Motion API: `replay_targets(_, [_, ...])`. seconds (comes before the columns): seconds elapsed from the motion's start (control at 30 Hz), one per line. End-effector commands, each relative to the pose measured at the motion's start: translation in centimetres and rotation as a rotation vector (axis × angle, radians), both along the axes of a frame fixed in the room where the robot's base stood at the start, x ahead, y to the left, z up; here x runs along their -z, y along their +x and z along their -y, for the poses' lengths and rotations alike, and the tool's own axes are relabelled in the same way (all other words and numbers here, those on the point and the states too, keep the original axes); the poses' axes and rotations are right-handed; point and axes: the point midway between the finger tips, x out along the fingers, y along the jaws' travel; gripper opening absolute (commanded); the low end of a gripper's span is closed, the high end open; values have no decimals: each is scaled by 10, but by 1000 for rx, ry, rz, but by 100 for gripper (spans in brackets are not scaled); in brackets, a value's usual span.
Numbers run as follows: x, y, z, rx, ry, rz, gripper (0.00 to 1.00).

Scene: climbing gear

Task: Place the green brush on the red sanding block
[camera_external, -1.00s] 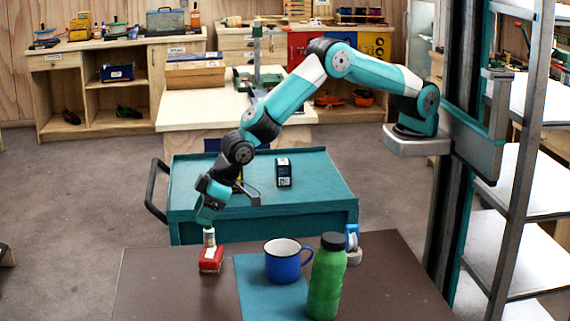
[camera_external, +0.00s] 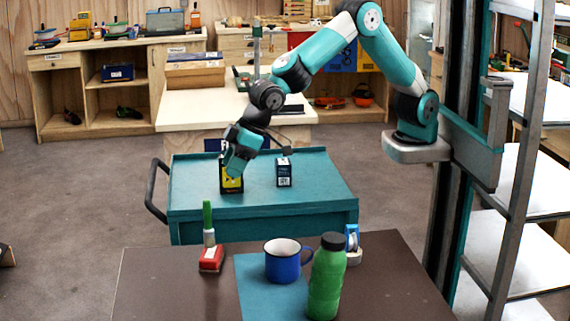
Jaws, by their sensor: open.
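The green brush (camera_external: 207,214) stands upright, handle up, with its pale lower part on top of the red sanding block (camera_external: 211,260). The block lies on the brown table at its left side. My gripper (camera_external: 234,174) is open and empty, up and to the right of the brush and clear of it. In the picture it overlaps a yellow and black box (camera_external: 230,186) on the teal cart. The brush's contact with the block is small in this view.
A blue mug (camera_external: 283,263), a green bottle (camera_external: 326,280) and a blue and white roll (camera_external: 352,243) stand right of the block. The teal cart (camera_external: 320,186) behind holds a dark box (camera_external: 284,172). The table's left front is bare.

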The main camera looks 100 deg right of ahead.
Motion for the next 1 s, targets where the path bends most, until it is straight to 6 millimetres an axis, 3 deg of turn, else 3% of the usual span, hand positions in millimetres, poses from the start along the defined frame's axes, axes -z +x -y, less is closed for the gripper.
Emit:
replay_targets(0.07, [-22, -28, 10, -45, 17, -36, 49])
replay_targets(0.17, [-49, -87, 25, -141, 47, -112, 49])
replay_targets(0.3, [-76, -190, 45, -308, 94, -219, 49])
replay_targets(0.4, [-83, -260, 56, -418, 124, -280, 49])
replay_targets(0.53, [-83, -327, 64, -528, 152, -329, 49])
replay_targets(0.6, [-82, -349, 66, -565, 162, -346, 49])
replay_targets(0.7, [-80, -365, 67, -594, 169, -358, 49])
replay_targets(1.0, [-80, -367, 67, -599, 170, -361, 49])
